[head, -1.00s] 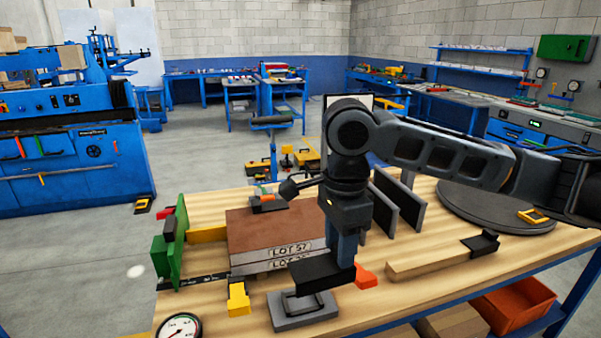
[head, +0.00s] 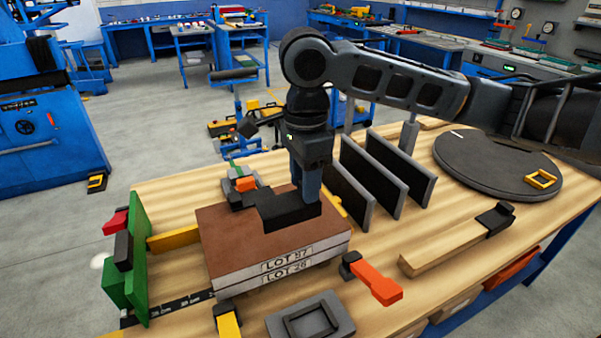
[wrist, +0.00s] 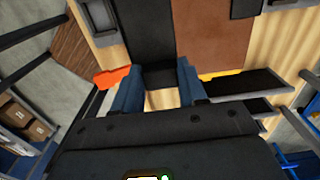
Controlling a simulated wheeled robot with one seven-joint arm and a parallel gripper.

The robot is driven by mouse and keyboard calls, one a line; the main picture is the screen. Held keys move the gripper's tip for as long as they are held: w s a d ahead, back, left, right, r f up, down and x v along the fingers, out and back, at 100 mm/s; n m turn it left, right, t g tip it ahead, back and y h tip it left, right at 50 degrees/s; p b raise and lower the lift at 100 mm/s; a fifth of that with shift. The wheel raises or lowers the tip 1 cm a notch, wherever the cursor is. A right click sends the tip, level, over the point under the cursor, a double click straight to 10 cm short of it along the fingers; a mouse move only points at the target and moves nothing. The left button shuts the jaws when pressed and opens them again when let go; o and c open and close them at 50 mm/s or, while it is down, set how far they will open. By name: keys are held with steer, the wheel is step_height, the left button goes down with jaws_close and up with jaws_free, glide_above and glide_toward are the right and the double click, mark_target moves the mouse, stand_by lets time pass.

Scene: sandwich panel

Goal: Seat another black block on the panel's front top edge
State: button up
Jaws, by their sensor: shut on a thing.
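The sandwich panel (head: 225,232) lies on the wooden bench, with a brown top and pale front edges marked LOT 37 and LOT 26. My gripper (head: 307,190) points down over the panel's right part, shut on a black block (head: 277,210). The block extends left from the fingers. I cannot tell whether it touches the panel top. In the wrist view the block (wrist: 150,35) runs up from between my blue fingers (wrist: 158,78), beside the brown panel top (wrist: 213,35). The grey tray (head: 312,322) in front of the panel is empty.
An orange-handled clamp (head: 375,282) is at the panel's front right corner, a yellow clamp (head: 228,322) at front left. A green fence (head: 140,255) stands left. Dark upright plates (head: 385,172) stand behind right. A wooden bar (head: 450,245) and round turntable (head: 490,165) lie right.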

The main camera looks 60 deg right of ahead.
step_height(320, 180, down, 8)
steer(key=b, duration=0.8)
steer(key=shift+f, duration=0.2)
steer(key=shift+f+b, duration=0.35)
steer(key=shift+f, duration=0.6)
steer(key=o, duration=1.2)
steer(key=shift+r, duration=0.1)
step_height(320, 180, up, 8)
steer(key=shift+f, duration=0.15)
steer(key=shift+s, duration=0.1)
